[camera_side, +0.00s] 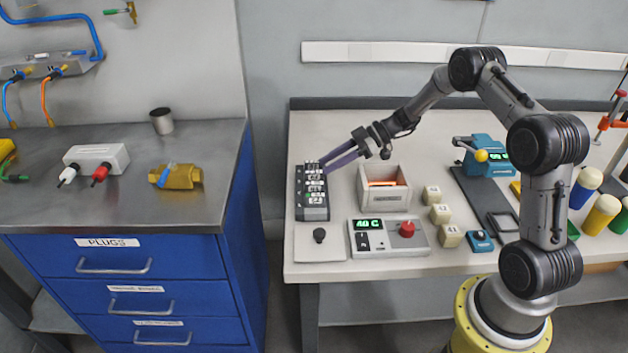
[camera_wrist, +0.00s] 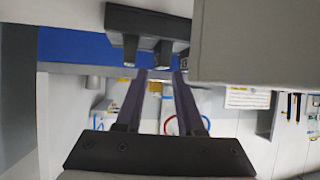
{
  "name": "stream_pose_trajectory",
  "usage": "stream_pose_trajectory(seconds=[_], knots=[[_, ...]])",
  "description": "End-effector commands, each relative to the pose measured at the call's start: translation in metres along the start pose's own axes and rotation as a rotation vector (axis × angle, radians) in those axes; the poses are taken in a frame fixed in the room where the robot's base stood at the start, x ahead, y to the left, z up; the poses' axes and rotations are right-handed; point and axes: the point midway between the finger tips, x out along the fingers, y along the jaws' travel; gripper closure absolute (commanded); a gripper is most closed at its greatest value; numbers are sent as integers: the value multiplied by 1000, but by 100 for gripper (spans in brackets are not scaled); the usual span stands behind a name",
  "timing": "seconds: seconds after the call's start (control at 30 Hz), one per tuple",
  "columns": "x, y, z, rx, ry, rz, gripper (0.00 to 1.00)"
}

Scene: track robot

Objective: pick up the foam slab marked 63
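I cannot make out a foam slab marked 63 in either view. Three small beige blocks stand in a row on the bench in the side view: a back one (camera_side: 432,194), a middle one (camera_side: 440,214) and a front one (camera_side: 450,236). Their dark marks are too small to read surely. My gripper (camera_side: 325,166) has two long purple fingers with a gap between them. Its tips are at the dark rack (camera_side: 312,195) on the bench's left; I cannot tell whether they touch. The fingers also show apart and empty in the wrist view (camera_wrist: 162,76).
An open box (camera_side: 384,195) with something orange inside stands right of the rack. A control panel (camera_side: 389,238) with a red knob is in front. A teal device (camera_side: 483,155) stands further right. A blue drawer cabinet (camera_side: 140,270) is left, across a gap.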

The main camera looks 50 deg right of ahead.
Motion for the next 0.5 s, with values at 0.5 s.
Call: stream_pose_trajectory(seconds=[0.5], knots=[[53,-1,0,-1,-1,-2,62]])
